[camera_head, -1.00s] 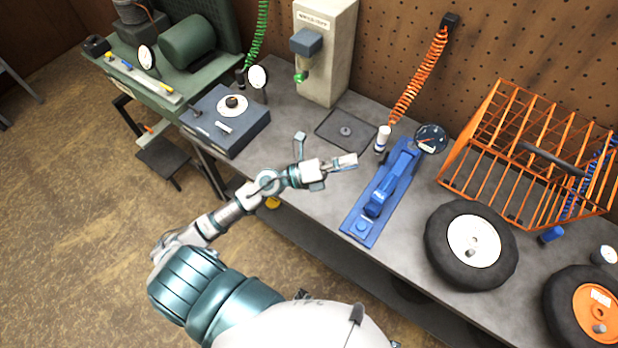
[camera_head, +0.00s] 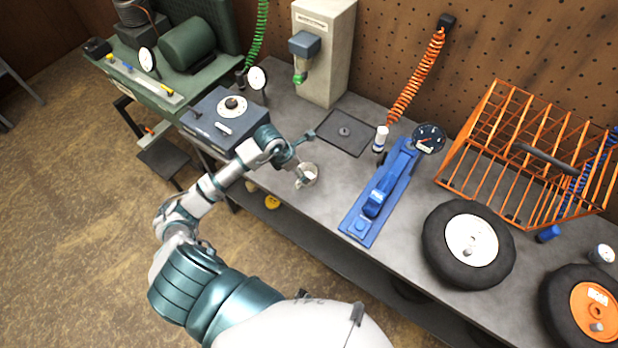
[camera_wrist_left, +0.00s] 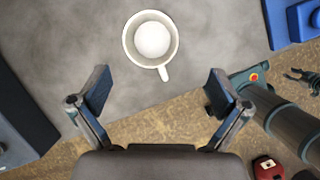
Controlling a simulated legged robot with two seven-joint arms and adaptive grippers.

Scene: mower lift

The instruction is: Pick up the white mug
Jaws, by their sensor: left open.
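The white mug (camera_head: 311,173) stands upright on the grey workbench (camera_head: 320,222), near its front edge. In the left wrist view the mug (camera_wrist_left: 130,47) shows from above, with a bright round white area inside and its handle pointing toward my gripper. My left gripper (camera_wrist_left: 160,90) is open and empty, its two fingers spread apart on the near side of the mug. In the head view my left gripper (camera_head: 304,158) is right by the mug, and one finger overlaps it. I cannot tell from this whether they touch.
A dark blue box with a dial (camera_head: 257,118) stands left of the mug. A blue tool (camera_head: 383,194) lies to its right, and a dark square plate (camera_head: 345,131) lies behind. Wheels (camera_head: 472,243) and an orange wire basket (camera_head: 520,160) are farther right.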

